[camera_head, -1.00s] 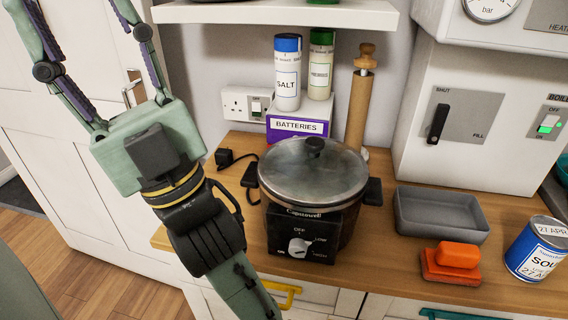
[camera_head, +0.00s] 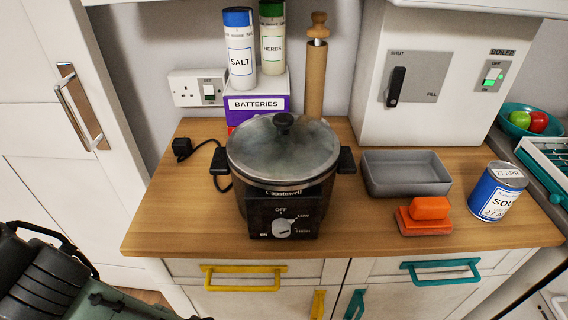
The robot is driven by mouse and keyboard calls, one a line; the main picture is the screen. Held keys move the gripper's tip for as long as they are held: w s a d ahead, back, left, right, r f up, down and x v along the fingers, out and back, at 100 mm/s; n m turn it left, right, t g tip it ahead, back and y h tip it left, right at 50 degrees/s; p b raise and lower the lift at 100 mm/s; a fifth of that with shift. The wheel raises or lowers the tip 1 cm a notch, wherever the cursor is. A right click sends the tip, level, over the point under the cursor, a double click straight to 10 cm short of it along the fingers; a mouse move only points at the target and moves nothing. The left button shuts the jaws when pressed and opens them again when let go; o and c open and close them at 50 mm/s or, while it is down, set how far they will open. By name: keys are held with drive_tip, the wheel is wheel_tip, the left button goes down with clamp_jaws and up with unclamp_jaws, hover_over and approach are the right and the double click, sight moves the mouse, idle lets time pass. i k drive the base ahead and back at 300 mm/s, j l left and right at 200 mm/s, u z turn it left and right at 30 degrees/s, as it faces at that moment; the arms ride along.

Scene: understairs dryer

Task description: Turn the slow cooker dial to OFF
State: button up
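The slow cooker (camera_head: 283,165) stands on the wooden counter, with a glass lid and a black knob on top. Its black front panel carries a pale round dial (camera_head: 281,228). OFF is printed above the dial, with LOW and HIGH to its right; a small label at lower left is hard to read. The dial's pointer is too small to read with certainty, and nothing touches the dial. Part of my arm shows at the bottom left, below and left of the cooker. My gripper's fingers are out of the picture.
A grey tray (camera_head: 406,189), an orange block (camera_head: 430,208) and a soup can (camera_head: 496,192) stand right of the cooker. Behind are a batteries box (camera_head: 258,104), salt (camera_head: 240,50), herbs and a rolling pin. The counter before the cooker is clear. Drawer handles (camera_head: 243,268) project below.

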sight(282, 226)
drive_tip(key=k+j, duration=1)
drive_tip(key=j, duration=0.25)
